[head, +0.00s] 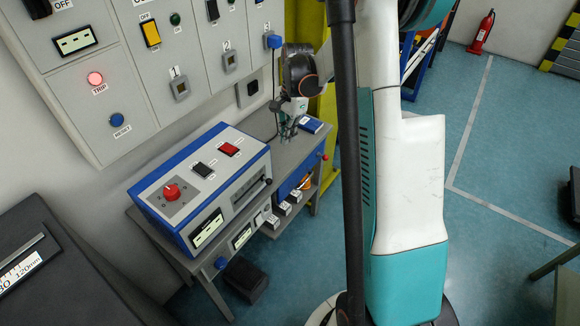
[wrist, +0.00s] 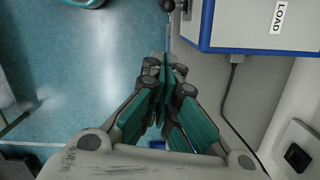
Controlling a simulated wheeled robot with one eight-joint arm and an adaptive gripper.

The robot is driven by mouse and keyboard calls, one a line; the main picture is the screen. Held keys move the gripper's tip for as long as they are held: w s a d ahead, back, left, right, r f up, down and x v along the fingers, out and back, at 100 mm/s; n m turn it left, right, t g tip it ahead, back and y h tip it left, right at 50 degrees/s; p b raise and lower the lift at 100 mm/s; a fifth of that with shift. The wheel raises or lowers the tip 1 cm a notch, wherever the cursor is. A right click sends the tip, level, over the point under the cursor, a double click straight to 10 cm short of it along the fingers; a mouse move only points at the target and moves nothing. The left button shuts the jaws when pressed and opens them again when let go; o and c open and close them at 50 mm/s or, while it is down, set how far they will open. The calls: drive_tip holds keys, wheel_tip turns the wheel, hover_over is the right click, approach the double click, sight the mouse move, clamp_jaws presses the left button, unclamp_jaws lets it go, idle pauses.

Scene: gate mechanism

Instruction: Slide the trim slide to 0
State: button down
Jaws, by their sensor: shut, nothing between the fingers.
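No label reading "trim" is legible, so I cannot tell for sure which part is the trim slide. A slot with a scale (head: 248,190) runs along the front face of the blue-and-grey bench unit (head: 180,222). A small black ball knob (head: 267,181) sticks out near the slot's right end. A black knob also shows at the top edge of the wrist view (wrist: 167,5), beyond my fingertips. My gripper (head: 287,132) is shut and empty, beyond the unit's far right end, above the bench. Its closed teal fingers fill the middle of the wrist view (wrist: 166,62), apart from the knob.
The unit carries a red rotary knob (head: 171,191) and black and red rocker switches. A wall panel (head: 130,60) with lamps and buttons stands behind. A small blue box (head: 310,125) lies on the bench (head: 283,160) beside my gripper. Open floor (head: 480,250) is at the right.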

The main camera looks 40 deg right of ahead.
drive_tip(key=a+f+b, duration=0.4)
drive_tip(key=f, duration=0.8)
drive_tip(key=shift+s+a, duration=0.25)
drive_tip(key=shift+a, duration=0.1)
drive_tip(key=shift+f, duration=0.1)
drive_tip(key=s+a+b, duration=0.1)
drive_tip(key=s+a, duration=0.3)
drive_tip(key=a, duration=0.8)
drive_tip(key=shift+s+b, duration=0.2)
drive_tip(key=shift+b, duration=0.1)
